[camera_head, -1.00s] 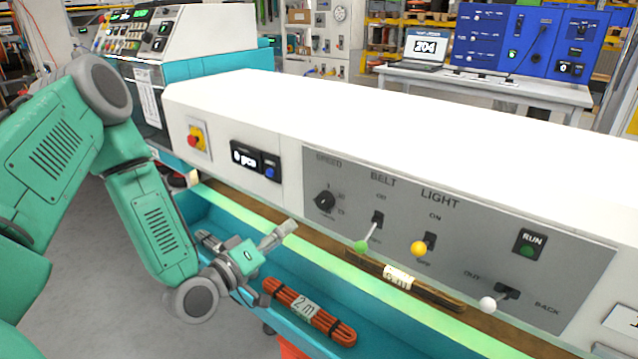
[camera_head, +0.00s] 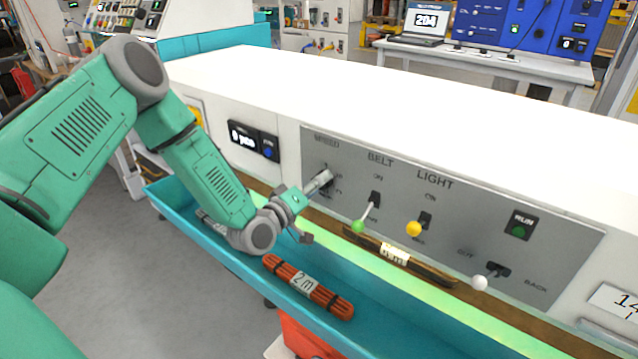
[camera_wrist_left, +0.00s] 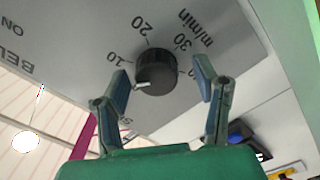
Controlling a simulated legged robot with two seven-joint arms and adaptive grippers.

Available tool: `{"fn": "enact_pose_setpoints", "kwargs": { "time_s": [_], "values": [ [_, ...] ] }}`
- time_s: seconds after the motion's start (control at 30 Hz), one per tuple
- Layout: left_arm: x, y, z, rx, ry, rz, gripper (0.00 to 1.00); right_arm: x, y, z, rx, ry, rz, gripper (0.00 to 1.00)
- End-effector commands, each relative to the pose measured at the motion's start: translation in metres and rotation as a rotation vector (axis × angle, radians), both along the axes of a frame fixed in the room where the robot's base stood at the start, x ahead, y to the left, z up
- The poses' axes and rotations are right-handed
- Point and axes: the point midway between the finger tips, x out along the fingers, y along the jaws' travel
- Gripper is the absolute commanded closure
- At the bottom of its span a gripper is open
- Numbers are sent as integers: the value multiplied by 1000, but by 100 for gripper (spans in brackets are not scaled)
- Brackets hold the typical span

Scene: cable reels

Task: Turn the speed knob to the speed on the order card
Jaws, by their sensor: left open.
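The speed knob (camera_wrist_left: 156,72) is a black round knob on the grey panel, with a scale reading 10, 20, 30 and m/min around it. Its white pointer mark faces lower left in the left wrist view, below the 10. My left gripper (camera_wrist_left: 163,84) is open, with one finger on each side of the knob, apart from it in the picture. In the head view my left gripper (camera_head: 328,177) is at the SPEED area and hides most of the knob. A card (camera_head: 615,301) at the right edge starts with "14"; the rest is cut off. My right gripper is not in view.
The panel (camera_head: 450,230) also has a belt lever with a green tip (camera_head: 358,226), a light lever with a yellow tip (camera_head: 414,229), a white-tipped lever (camera_head: 480,283) and a green RUN button (camera_head: 519,231). An orange cable bundle (camera_head: 285,273) lies in the teal trough (camera_head: 385,335) below.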

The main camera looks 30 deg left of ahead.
Motion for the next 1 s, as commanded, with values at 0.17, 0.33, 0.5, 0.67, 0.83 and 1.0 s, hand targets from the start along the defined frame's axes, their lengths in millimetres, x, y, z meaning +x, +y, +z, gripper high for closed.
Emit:
{"fn": "enact_pose_setpoints", "kwargs": {
  "time_s": [0.17,0.33,0.5,0.67,0.83,1.0],
  "values": [
    [4,-1,0,0,1,1,45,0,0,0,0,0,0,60],
    [4,-1,0,0,1,1,48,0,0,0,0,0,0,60],
    [4,-1,0,1,1,1,94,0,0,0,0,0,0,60],
    [3,0,-1,3,2,2,94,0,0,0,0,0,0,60],
    [3,1,-2,34,1,1,94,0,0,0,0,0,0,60],
    [3,0,-2,114,-5,1,94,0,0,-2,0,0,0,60]
  ]
}}
